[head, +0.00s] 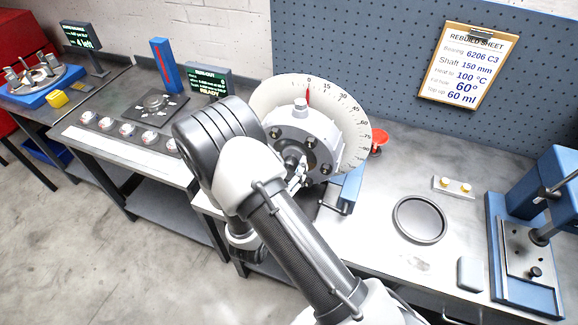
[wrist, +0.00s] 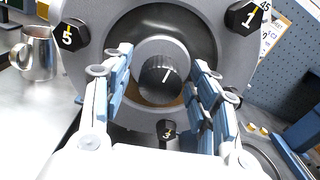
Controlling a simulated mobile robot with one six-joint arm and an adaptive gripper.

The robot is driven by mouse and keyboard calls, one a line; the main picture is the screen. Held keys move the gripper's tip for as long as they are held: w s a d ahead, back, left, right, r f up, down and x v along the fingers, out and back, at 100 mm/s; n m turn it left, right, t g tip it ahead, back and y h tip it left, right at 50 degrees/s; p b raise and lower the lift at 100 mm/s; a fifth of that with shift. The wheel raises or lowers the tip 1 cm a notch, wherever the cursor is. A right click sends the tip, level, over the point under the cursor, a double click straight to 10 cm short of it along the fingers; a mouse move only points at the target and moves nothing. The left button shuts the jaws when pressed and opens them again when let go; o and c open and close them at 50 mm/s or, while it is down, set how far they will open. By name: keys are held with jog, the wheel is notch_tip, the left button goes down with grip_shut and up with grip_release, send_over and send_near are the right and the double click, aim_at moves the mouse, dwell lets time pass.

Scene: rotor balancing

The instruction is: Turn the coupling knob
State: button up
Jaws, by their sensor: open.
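The coupling knob (wrist: 163,80) is a black ribbed cylinder with a white line on its face, pointing up and slightly right. It sits in the middle of a grey coupling hub (wrist: 205,52) with black numbered bolts; 1, 3 and 5 show. My gripper (wrist: 162,88) is open, with one blue-padded finger on each side of the knob and gaps showing at both sides. In the head view my gripper (head: 297,178) is in front of the grey hub (head: 312,128), below its centre, and my arm hides part of it. A white dial (head: 345,105) with degree marks stands behind the hub.
A metal mug (wrist: 36,52) stands left of the hub in the wrist view. On the right bench are a dark ring (head: 420,218), a blue press (head: 530,245) and a small plate with two yellow-topped pieces (head: 454,187). A clipboard sheet (head: 468,65) hangs on the pegboard.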

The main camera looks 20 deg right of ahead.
jog(key=shift+c, duration=0.4)
jog(key=c, duration=1)
jog(key=shift+m+b, duration=0.35)
jog(key=shift+m, duration=0.05)
jog(key=m+b, duration=0.4)
jog(key=m, duration=0.1)
jog(key=shift+f+m+b, duration=0.15)
jog(key=shift+m+b, duration=0.15)
jog(key=shift+b, duration=0.05)
jog(key=m+b, duration=0.3)
jog(key=shift+m+b, duration=1.1)
jog(key=shift+m, duration=0.1)
